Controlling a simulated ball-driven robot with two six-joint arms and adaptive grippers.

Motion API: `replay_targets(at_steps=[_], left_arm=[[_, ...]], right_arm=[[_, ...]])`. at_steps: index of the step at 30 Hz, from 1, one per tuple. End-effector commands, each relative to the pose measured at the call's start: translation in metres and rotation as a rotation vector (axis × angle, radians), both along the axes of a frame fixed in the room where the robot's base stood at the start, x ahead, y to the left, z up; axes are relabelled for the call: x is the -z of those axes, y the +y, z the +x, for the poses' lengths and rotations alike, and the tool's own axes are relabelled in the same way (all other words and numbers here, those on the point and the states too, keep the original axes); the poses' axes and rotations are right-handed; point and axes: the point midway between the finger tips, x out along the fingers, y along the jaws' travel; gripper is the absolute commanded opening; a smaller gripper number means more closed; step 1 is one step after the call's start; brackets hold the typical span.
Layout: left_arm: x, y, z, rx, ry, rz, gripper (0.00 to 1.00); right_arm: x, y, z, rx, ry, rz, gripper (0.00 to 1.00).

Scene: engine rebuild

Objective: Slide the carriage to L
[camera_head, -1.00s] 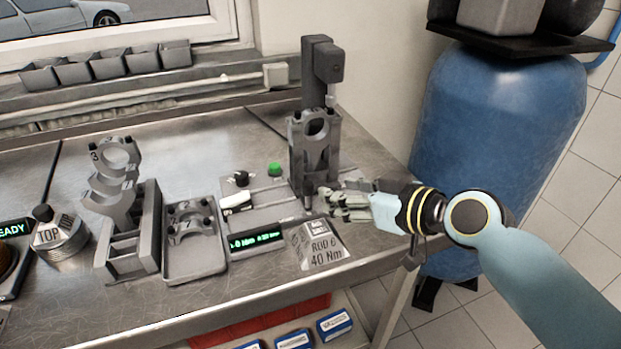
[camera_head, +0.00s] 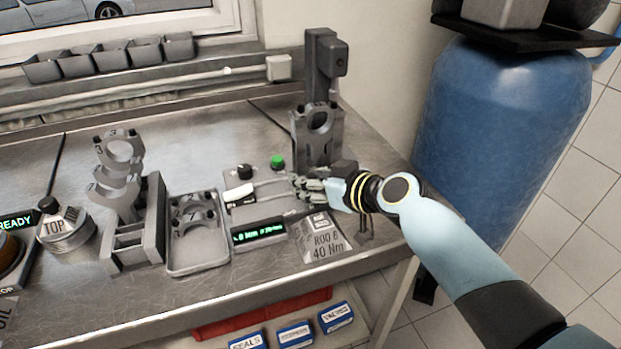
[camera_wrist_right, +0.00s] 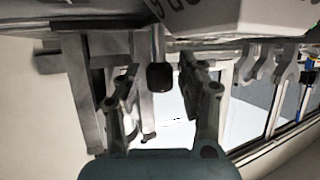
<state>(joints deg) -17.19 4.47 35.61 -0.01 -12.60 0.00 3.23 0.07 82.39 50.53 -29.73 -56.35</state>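A grey upright press-like column (camera_head: 324,62) stands at the back of the bench station. A grey connecting rod with a ring-shaped end (camera_head: 318,122) stands in front of it. Which part is the carriage, and any L mark, I cannot make out. My right gripper (camera_head: 298,186) is low in front of the rod, over the station's right side. In the right wrist view my right gripper (camera_wrist_right: 162,92) is open, its fingers on either side of a dark-tipped post (camera_wrist_right: 160,75), with gaps visible. In the head view the fingers hide this post. My left gripper is out of view.
The station has a green button (camera_head: 277,162), a black knob (camera_head: 244,172), a white lever (camera_head: 238,193) and a lit display (camera_head: 258,233). A "ROD 6 40 Nm" block (camera_head: 322,240) stands in front. A grey tray (camera_head: 198,262) and rod rack (camera_head: 153,222) are left.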

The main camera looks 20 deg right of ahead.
Motion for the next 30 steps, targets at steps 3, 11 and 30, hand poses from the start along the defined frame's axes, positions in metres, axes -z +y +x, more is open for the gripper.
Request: replay_targets(at_steps=[3, 11, 30], left_arm=[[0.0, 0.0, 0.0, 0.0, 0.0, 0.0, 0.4], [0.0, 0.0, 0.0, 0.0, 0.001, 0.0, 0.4], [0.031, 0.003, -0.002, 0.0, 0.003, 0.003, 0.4]], right_arm=[[0.0, 0.0, 0.0, 0.0, 0.0, 0.0, 0.22], [0.0, 0.0, 0.0, 0.0, 0.0, 0.0, 0.0], [0.005, -0.049, 0.002, 0.0, -0.001, -0.005, 0.0]])
